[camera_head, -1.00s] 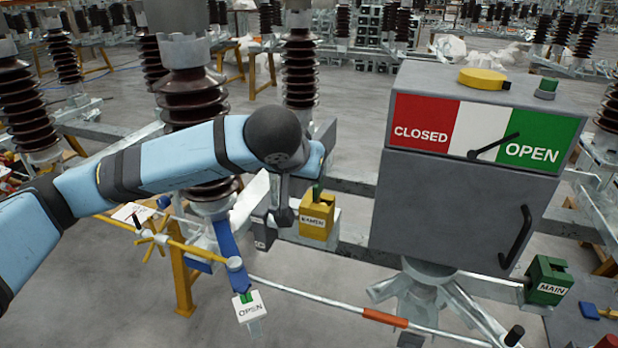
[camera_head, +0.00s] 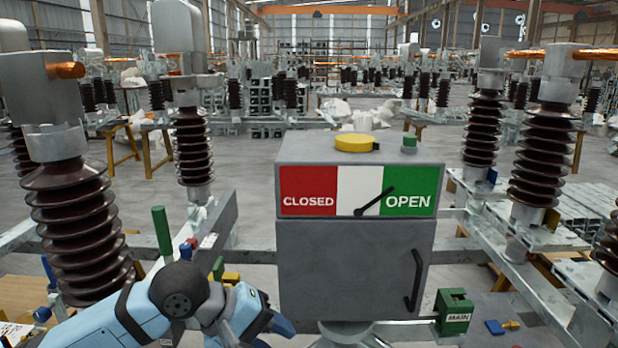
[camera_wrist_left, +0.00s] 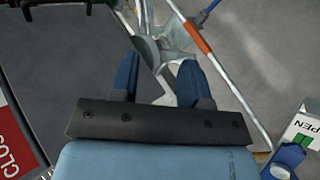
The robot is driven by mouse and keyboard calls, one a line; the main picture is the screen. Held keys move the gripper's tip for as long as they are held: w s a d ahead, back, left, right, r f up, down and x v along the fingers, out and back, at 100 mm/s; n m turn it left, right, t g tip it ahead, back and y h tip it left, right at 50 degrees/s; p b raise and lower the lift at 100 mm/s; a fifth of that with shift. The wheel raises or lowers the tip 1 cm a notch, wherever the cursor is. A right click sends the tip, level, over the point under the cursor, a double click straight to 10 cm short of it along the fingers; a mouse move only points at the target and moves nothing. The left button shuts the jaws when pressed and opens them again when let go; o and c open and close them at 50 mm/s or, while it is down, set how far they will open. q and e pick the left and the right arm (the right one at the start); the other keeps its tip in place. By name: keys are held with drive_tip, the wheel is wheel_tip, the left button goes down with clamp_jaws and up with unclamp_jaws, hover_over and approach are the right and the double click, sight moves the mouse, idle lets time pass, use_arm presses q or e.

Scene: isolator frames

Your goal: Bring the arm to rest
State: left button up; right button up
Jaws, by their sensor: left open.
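My left arm (camera_head: 120,325) comes in at the bottom left of the head view and bends at a dark joint. Grey metal parts and the floor show beyond the fingers. My right gripper is not in view.
The grey box (camera_head: 350,270) carries a CLOSED/OPEN panel, its black pointer by the white-green border. A green MAIN block (camera_head: 454,312) is at its right. A white block (camera_wrist_left: 303,128) with a partly cut-off OPEN label lies right in the wrist view. Ribbed brown insulators (camera_head: 75,230) stand around.

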use_arm(q)
drive_tip(key=s+d+r+n+h, duration=0.2)
drive_tip(key=s+d+n+h, duration=0.3)
drive_tip(key=n+h, duration=0.8)
drive_tip(key=w+a+f+m+t+y, duration=0.1)
drive_tip(key=a+f+m+t+y, duration=0.55)
drive_tip(key=m, duration=1.15)
drive_tip(key=w+a+f+m+t+y, duration=0.2)
drive_tip(key=a+f+m+t+y, duration=0.4)
drive_tip(key=m, duration=1.1)
drive_tip(key=s+a+f+n+g+y, duration=0.25)
drive_tip(key=s+f+n, duration=0.4)
drive_tip(key=f, duration=0.35)
drive_tip(key=s+a+f+n+g+y, duration=0.15)
drive_tip(key=s+f+n+y, duration=0.25)
drive_tip(key=s+f+n, duration=0.5)
wheel_tip(320, 180, up, 11)
drive_tip(key=a+p, duration=0.1)
drive_tip(key=p, duration=1.5)
drive_tip(key=shift+w+a+m, duration=0.4)
drive_tip(key=shift+m, duration=0.05)
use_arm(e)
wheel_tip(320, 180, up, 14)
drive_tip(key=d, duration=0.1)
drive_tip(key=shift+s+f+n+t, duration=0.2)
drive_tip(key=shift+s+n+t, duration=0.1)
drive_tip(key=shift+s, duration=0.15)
